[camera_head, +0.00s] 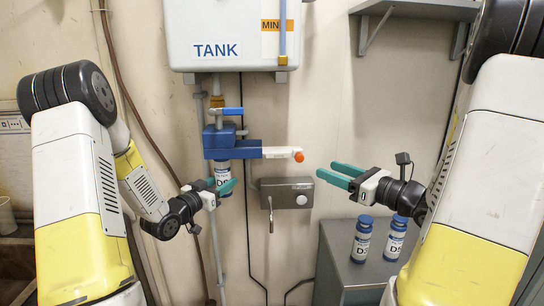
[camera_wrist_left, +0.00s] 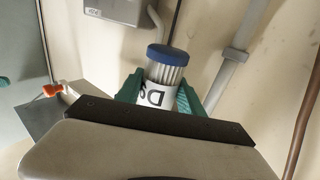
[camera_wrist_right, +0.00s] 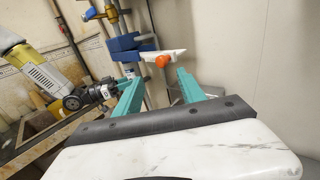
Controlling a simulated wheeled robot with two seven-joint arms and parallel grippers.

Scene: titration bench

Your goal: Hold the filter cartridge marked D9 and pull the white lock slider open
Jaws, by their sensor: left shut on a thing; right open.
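The filter cartridge (camera_head: 222,172) hangs upright under the blue filter head (camera_head: 222,144). Its label shows a D and a partly covered character. My left gripper (camera_head: 223,187) is shut around the cartridge, which also stands between the teal fingers in the left wrist view (camera_wrist_left: 164,75). The white lock slider (camera_head: 278,153) sticks out to the right of the blue head and ends in an orange tip (camera_head: 298,156). My right gripper (camera_head: 336,174) is open and empty, right of and slightly below that tip. The slider also shows ahead of it in the right wrist view (camera_wrist_right: 163,57).
A grey wall box (camera_head: 288,192) with a hanging lever sits below the slider. Two blue-capped cartridges (camera_head: 362,238) (camera_head: 396,238) stand on the grey cabinet (camera_head: 348,274) at lower right. The tank (camera_head: 231,30) hangs above. Wall between slider and right gripper is clear.

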